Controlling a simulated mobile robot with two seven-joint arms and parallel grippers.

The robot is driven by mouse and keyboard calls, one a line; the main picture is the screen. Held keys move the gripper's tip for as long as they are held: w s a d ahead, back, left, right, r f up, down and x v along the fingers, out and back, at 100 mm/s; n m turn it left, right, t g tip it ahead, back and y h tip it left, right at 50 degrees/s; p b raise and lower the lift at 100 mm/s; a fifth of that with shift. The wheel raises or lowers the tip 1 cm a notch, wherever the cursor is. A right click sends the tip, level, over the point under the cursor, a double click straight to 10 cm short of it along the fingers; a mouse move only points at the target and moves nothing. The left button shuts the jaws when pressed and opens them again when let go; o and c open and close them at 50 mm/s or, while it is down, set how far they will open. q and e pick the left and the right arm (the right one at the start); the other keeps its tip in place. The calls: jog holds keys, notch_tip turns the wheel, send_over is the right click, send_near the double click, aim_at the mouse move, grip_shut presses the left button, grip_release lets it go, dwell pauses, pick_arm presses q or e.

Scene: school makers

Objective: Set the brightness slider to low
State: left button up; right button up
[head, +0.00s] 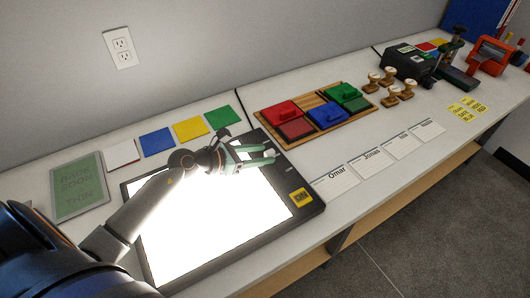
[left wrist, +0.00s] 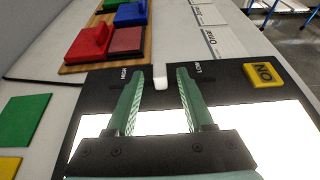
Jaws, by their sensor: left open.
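A black light pad with a bright white panel (head: 210,215) lies on the table and also shows in the left wrist view (left wrist: 245,118). On its black border the small white brightness slider knob (left wrist: 160,79) sits between the word HIGH on the left and LOW on the right in the left wrist view. My left gripper (head: 270,155) is open over this border. In the left wrist view its green fingers (left wrist: 161,76) stand on either side of the knob, apart from it as far as I can see. In the head view the gripper hides the knob. My right gripper is not in view.
A yellow ON button (head: 300,197) sits on the pad's corner near the slider. A wooden tray (head: 262,117) with red, blue and green stamp pads stands just beyond. Name cards (head: 334,181) lie to the right. Colored squares (head: 189,128) lie behind the pad.

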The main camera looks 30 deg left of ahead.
pick_arm(q)
jog(key=shift+x, duration=0.85)
grip_shut()
dwell(0.9)
